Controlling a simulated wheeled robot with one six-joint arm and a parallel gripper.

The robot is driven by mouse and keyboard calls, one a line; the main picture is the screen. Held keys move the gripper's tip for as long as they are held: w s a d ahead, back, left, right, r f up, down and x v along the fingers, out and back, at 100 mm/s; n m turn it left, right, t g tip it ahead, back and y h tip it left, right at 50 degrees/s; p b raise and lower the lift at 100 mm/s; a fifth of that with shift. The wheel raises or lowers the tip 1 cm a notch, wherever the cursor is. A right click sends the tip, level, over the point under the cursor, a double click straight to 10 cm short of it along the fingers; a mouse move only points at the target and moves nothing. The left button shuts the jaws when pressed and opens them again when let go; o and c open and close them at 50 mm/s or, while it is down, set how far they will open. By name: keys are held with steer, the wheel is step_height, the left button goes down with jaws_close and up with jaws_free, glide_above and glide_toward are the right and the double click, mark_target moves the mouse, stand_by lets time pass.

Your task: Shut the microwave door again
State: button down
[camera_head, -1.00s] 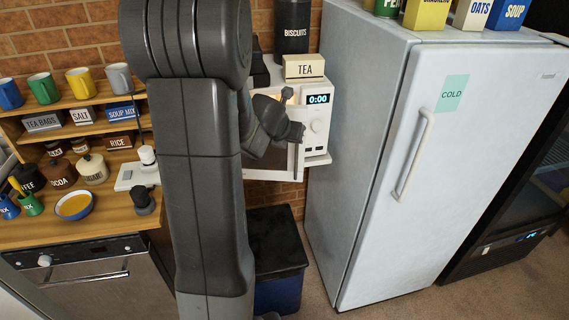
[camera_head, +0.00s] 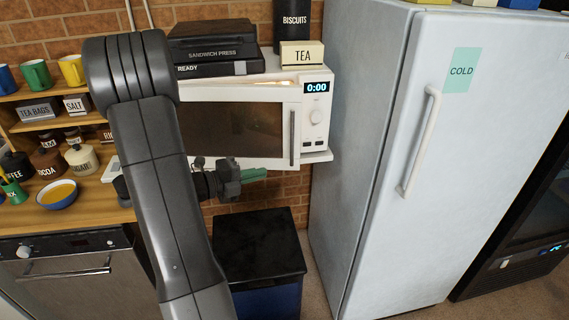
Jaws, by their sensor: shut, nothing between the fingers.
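The white microwave (camera_head: 316,146) stands on a wall shelf, its display reading 0:00. Its door (camera_head: 235,131), with a dark window and an upright grey handle (camera_head: 292,136), lies across the front and looks shut or very nearly so. A warm glow shows near the top edge of the door, so I cannot tell whether it is fully closed. My gripper (camera_head: 254,175) is shut and empty, in front of and just below the door's lower edge. My arm hides the microwave's left end.
The white fridge (camera_head: 395,231) is close on the right. A dark-lidded bin (camera_head: 258,249) stands below.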

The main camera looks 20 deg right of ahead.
mark_target(285, 136)
steer(key=w+d+n+t+h+p, duration=0.1)
steer(key=w+d, duration=0.4)
steer(key=d, duration=0.5)
steer(key=shift+r+p, duration=0.2)
steer(key=shift+p, duration=0.1)
stand_by(0.4)
steer(key=w+d+n+t, duration=0.1)
steer(key=w, duration=0.1)
steer(key=w+d+n+t, duration=0.1)
steer(key=w+d, duration=0.1)
steer(key=w, duration=0.1)
steer(key=w+d+n+t+y, duration=0.1)
steer(key=w+t, duration=0.1)
steer(key=w, duration=0.1)
steer(key=shift+w+d, duration=0.1)
steer(key=shift+d, duration=0.1)
steer(key=shift+w+a+r, duration=0.1)
steer(key=shift+r, duration=0.15)
